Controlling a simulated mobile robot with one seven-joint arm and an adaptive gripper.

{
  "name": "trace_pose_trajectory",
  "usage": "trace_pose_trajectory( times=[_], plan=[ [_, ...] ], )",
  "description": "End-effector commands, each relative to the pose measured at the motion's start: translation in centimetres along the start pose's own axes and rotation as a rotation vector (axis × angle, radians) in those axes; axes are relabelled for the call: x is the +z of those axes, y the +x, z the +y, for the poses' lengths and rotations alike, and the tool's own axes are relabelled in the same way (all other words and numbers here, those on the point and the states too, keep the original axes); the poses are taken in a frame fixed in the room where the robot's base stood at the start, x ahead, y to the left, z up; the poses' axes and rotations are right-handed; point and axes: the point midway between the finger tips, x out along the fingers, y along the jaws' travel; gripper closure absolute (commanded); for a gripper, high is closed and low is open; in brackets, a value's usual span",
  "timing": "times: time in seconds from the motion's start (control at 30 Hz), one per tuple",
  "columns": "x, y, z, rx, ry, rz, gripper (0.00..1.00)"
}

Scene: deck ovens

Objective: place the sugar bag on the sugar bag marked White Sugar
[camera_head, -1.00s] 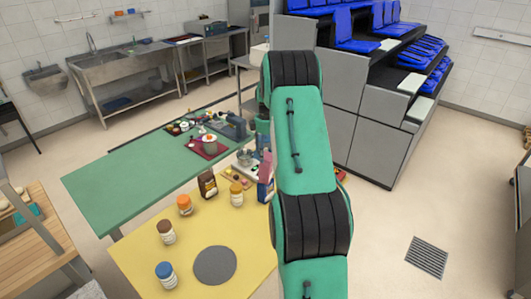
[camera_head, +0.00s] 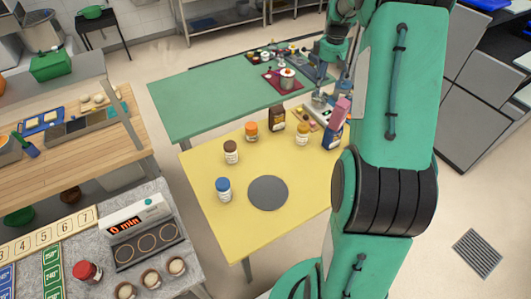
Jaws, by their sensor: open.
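A pink bag (camera_head: 341,110) and a blue bag (camera_head: 333,136) are at the right end of the yellow table. The pink one shows directly above the blue one, slightly tilted; I cannot tell whether it rests on it or stands behind it. Their lettering is too small to read, so I cannot tell which is marked White Sugar. My arm passes just right of the bags.
A green table (camera_head: 195,101) with small items stands behind. The yellow table's front is clear.

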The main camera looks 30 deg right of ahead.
Motion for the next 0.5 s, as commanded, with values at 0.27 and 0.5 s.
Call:
trace_pose_trajectory(
  times=[0.27, 0.5],
  plan=[
    [-2.8, -7.8, -8.9, 0.046, 0.048, 0.046, 0.26],
    [-3.5, -13.0, -16.8, 0.074, 0.093, 0.091, 0.26]
  ],
)
